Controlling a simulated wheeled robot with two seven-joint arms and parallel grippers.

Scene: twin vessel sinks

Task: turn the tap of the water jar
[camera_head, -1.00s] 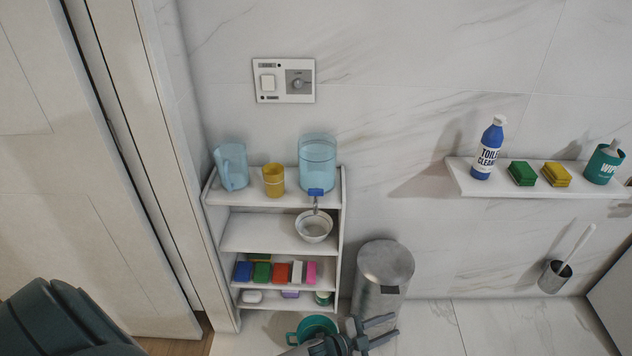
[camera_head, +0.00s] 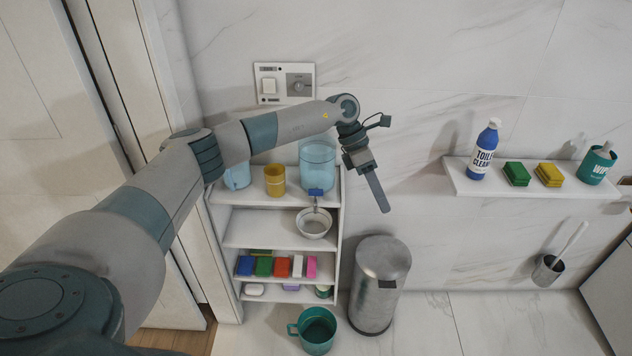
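The water jar (camera_head: 318,158) is translucent blue and stands at the right end of the white shelf unit's top shelf. Its blue tap (camera_head: 315,192) juts out at the front, low on the jar, above a white bowl (camera_head: 314,224) on the shelf below. My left arm reaches across from the left, above the jar. My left gripper (camera_head: 380,200) hangs to the right of the jar and tap, pointing down, apart from both. Its fingers show edge-on as one bar, so their gap is hidden. My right gripper is not in view.
A blue pitcher (camera_head: 238,177), partly behind my arm, and a yellow cup (camera_head: 275,181) share the top shelf. A metal bin (camera_head: 379,285) and a teal bucket (camera_head: 317,333) stand on the floor. A wall shelf (camera_head: 528,188) with a bottle and sponges is at right.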

